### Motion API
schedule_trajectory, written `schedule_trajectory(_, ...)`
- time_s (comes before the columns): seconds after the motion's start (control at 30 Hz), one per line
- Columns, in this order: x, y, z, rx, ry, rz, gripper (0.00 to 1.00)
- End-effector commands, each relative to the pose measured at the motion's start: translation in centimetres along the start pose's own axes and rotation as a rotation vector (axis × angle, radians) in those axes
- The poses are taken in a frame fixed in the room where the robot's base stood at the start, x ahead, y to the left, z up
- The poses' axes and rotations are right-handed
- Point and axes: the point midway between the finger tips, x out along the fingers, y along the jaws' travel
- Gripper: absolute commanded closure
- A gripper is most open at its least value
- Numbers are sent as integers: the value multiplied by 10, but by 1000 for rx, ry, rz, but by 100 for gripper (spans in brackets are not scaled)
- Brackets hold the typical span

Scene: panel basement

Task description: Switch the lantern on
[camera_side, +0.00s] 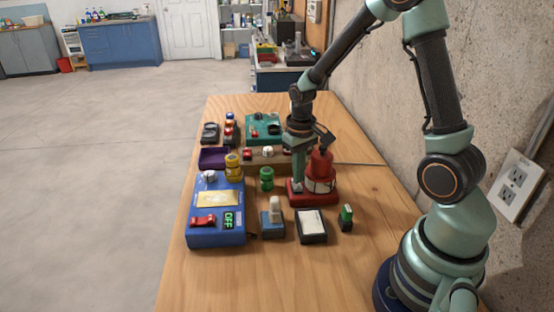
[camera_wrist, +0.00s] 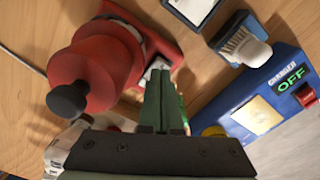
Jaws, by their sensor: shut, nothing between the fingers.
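The lantern (camera_side: 321,172) is red, with a pale band around its middle, and stands upright on a red base (camera_side: 325,199). In the wrist view the lantern (camera_wrist: 100,65) fills the left, with a black knob on top. My gripper (camera_side: 298,186) is shut and empty, pointing down at the left part of the base. In the wrist view the shut fingertips (camera_wrist: 160,72) are at a small light grey part on the base, which they partly cover. I cannot tell whether they touch it, or whether the lantern is lit.
A blue box (camera_side: 206,236) with a red switch and a display reading OFF stands at the front left. A blue block with a white lever (camera_side: 274,208), a black-framed white switch (camera_side: 311,225) and a green-topped black piece (camera_side: 346,217) lie in front. A green cylinder (camera_side: 266,179) stands left of the base.

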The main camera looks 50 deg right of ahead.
Motion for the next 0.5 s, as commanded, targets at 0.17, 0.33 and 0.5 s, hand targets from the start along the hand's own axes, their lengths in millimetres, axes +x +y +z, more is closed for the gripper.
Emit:
schedule_trajectory(0.17,3,0,0,0,0,0,100)
schedule_trajectory(0.33,5,0,0,0,0,0,100)
schedule_trajectory(0.5,7,0,0,0,0,0,100)
